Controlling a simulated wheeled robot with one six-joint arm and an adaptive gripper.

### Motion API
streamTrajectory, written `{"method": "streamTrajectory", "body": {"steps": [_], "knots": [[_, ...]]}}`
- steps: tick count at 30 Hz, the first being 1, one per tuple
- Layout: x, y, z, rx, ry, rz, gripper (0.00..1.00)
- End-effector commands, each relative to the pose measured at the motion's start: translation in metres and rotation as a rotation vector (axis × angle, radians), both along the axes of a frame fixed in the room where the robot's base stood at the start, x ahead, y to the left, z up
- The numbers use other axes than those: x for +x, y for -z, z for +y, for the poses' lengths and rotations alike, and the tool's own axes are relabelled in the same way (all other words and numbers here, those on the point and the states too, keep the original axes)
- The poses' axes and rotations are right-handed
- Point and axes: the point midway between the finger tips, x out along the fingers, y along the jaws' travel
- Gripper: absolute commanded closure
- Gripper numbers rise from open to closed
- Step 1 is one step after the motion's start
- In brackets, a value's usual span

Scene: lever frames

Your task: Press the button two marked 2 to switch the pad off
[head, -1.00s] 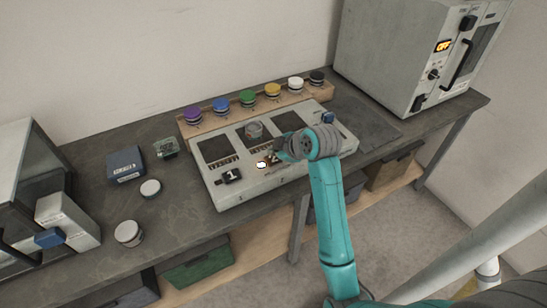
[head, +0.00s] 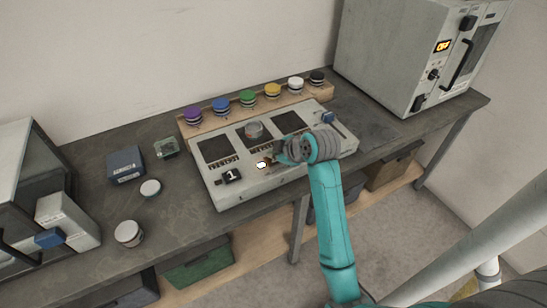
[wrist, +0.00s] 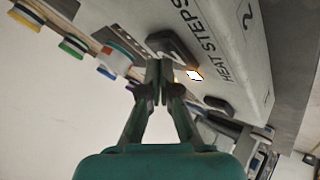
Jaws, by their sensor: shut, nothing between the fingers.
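A pale control panel (head: 265,185) with three dark pads lies on the bench. A grey round container (head: 254,130) stands on its middle pad. In front of that pad, a small white light (head: 262,165) glows; it also shows in the wrist view (wrist: 195,75), near the label "HEAT STEPS" and a large 2. My gripper (head: 279,156) is shut and empty over this spot. Its fingertips (wrist: 158,68) overlap the dark part; contact cannot be told.
Button 1 (head: 232,175) is left of the light. A rack (head: 262,108) of several coloured-lid jars stands behind the panel. An oven (head: 400,60) showing OFF stands at the back right.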

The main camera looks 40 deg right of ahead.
Motion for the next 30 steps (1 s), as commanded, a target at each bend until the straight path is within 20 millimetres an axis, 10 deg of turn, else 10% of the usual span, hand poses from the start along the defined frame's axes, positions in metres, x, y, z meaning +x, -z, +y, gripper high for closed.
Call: {"method": "streamTrajectory", "body": {"steps": [30], "knots": [[0.0,-0.014,0.0,-0.001,0.001,-0.001,1.0]]}}
